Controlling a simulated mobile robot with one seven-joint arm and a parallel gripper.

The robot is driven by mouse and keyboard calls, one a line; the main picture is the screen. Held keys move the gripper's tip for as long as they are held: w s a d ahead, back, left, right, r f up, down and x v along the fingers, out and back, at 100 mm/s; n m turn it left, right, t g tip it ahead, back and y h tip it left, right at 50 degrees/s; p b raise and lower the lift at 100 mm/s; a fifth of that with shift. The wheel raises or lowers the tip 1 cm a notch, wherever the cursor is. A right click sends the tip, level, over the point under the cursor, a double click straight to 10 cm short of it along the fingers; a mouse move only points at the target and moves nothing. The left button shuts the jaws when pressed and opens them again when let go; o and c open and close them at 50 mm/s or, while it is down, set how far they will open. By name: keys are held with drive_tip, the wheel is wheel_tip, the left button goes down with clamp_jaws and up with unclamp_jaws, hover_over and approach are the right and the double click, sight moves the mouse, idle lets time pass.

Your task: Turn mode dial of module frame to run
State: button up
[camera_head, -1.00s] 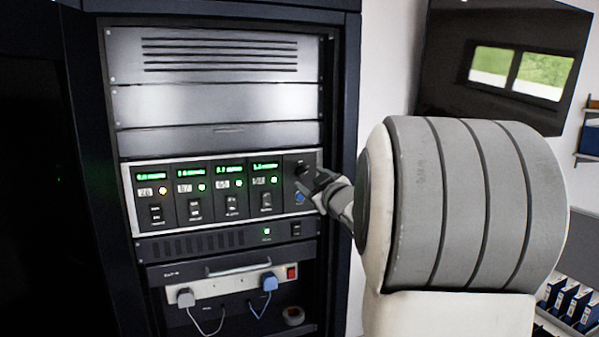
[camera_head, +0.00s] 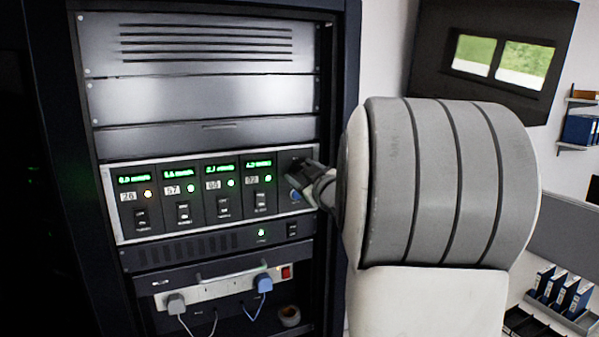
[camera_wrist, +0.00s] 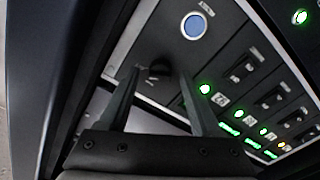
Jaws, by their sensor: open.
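The module frame (camera_head: 122,229) is a silver-edged panel across the rack, with several modules showing green displays and a dark end panel at its right. The mode dial (camera_wrist: 154,72) is a small black knob on that end panel, seen in the wrist view below a round blue button (camera_wrist: 194,26). My gripper (camera_wrist: 158,74) is open, with one finger on each side of the dial. I cannot tell whether the fingers touch it. In the head view my gripper (camera_head: 297,173) covers the dial, and the blue button (camera_head: 295,195) shows just beneath. The dial's setting is not readable.
A power strip (camera_head: 213,288) with a grey plug (camera_head: 175,303) and a blue plug (camera_head: 264,284) sits lower in the rack. The rack's right post (camera_head: 345,70) stands close to my arm. A wall screen (camera_head: 490,60) hangs at the upper right.

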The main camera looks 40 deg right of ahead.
clamp_jaws()
idle(0.3)
drive_tip(key=shift+f+n+b, duration=0.1)
drive_tip(key=shift+n+b, duration=0.3)
drive_tip(key=shift+b, duration=0.15)
drive_tip(key=shift+f+n+b, duration=0.1)
drive_tip(key=shift+n+b, duration=0.4)
drive_tip(key=shift+b, duration=0.3)
drive_tip(key=n+b, duration=0.3)
drive_tip(key=b, duration=0.1)
drive_tip(key=shift+n, duration=0.3)
drive_tip(key=n+b, duration=0.3)
drive_tip(key=n, duration=0.1)
drive_tip(key=shift+a+n+b, duration=0.1)
drive_tip(key=shift+n+b, duration=0.85)
drive_tip(key=shift+n, duration=0.35)
drive_tip(key=shift+r, duration=0.2)
